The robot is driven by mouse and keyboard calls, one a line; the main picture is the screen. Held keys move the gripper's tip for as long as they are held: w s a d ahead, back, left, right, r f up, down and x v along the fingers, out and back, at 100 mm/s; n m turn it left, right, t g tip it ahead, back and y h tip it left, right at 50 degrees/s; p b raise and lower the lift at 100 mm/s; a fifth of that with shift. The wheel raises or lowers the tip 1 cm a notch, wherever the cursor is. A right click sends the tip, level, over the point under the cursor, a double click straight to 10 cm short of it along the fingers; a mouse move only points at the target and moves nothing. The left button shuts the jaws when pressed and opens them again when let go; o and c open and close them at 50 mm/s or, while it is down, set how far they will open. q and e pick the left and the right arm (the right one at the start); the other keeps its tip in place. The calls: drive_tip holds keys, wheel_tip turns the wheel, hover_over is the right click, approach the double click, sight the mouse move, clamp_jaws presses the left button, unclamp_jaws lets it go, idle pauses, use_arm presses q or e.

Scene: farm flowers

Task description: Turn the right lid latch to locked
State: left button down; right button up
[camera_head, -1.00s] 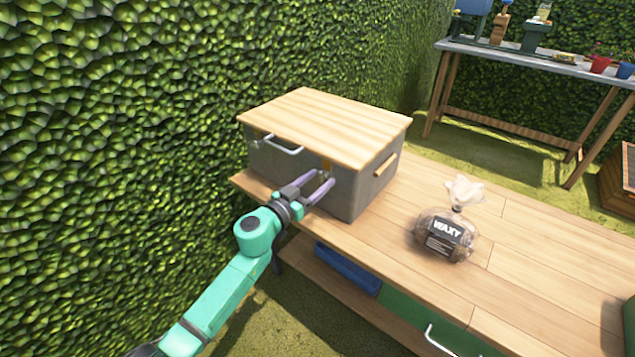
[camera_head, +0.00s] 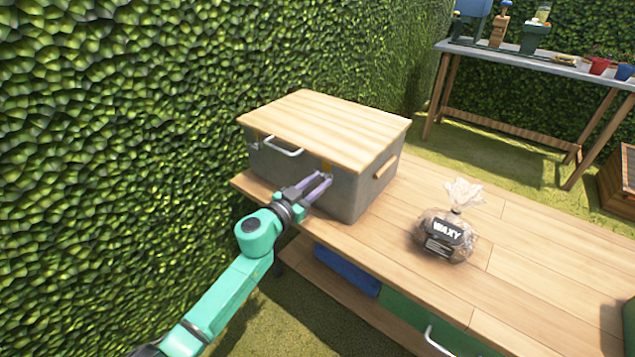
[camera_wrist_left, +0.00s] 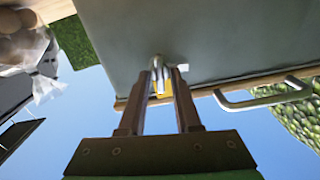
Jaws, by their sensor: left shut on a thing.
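A grey box (camera_head: 345,194) with a flat wooden lid (camera_head: 325,127) stands on the wooden workbench, lid closed. My left gripper (camera_head: 323,181) is at the right part of the box's front, just under the lid edge. In the left wrist view its two fingers (camera_wrist_left: 165,75) are closed on the metal right lid latch (camera_wrist_left: 157,66), with a yellow plate (camera_wrist_left: 163,89) behind it. The fingers hide part of the latch, so its exact angle is hard to tell. The left latch (camera_head: 254,146) shows at the front's left end. My right gripper is not in view.
A metal handle (camera_head: 283,147) sticks out from the box front, left of the gripper. A bag labelled WAXY (camera_head: 445,236) stands on the workbench (camera_head: 530,245) to the right. A hedge rises behind and to the left.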

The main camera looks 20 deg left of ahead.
use_arm(q)
drive_tip(key=m, duration=0.7)
drive_tip(key=shift+s+d+f, duration=0.1)
drive_tip(key=shift+d, duration=0.05)
drive_tip(key=shift+d+f+m+b, duration=0.1)
drive_tip(key=shift+m+b, duration=0.5)
drive_tip(key=shift+m, duration=1.8)
drive_tip(key=shift+f+m+b, duration=0.1)
drive_tip(key=shift+m+b, duration=0.45)
drive_tip(key=shift+m, duration=1.85)
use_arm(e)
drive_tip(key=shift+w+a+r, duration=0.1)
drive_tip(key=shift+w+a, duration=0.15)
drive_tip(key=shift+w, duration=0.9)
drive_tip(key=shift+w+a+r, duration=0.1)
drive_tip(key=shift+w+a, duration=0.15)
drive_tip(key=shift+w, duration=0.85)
use_arm(q)
drive_tip(key=c, duration=0.6)
unclamp_jaws()
